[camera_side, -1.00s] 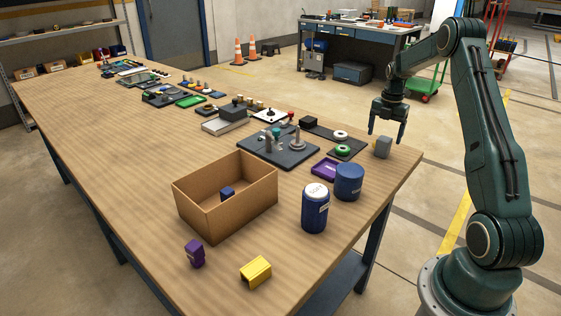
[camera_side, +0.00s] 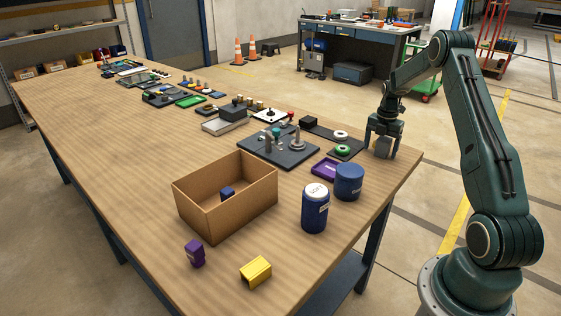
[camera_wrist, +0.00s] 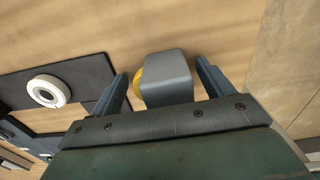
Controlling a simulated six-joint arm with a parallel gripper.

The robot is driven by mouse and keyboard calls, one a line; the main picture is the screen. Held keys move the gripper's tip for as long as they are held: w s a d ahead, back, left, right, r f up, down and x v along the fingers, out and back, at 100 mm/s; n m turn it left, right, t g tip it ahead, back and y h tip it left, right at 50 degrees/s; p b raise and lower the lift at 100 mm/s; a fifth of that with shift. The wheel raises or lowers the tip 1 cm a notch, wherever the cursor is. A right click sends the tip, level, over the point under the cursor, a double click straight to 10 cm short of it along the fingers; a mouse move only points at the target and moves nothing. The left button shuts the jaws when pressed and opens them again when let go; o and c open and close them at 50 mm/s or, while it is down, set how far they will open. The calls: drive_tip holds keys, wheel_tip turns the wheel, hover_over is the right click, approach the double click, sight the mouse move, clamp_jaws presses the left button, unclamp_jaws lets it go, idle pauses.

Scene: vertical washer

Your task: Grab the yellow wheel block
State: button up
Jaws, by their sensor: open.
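A grey block (camera_wrist: 168,80) with a yellow round part (camera_wrist: 138,82) on its left side shows in the wrist view; it fits the yellow wheel block. In the side view this grey block (camera_side: 382,147) stands near the table's right edge, its yellow part not visible. My gripper (camera_side: 380,151) is open, its fingers down on either side of the block. In the wrist view my gripper (camera_wrist: 161,69) has one finger left and one right of the block, with visible gaps on both sides.
A dark plate (camera_wrist: 60,85) with a white ring (camera_wrist: 48,91) lies just left of my gripper. A blue canister (camera_side: 348,183) and a purple tray (camera_side: 326,170) stand nearby. A cardboard box (camera_side: 225,205) and a yellow block (camera_side: 255,271) are toward the front.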

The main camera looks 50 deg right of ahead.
idle(0.4)
drive_tip(key=c, duration=1.1)
drive_tip(key=shift+r, duration=0.15)
wheel_tip(320, 180, up, 20)
idle(0.5)
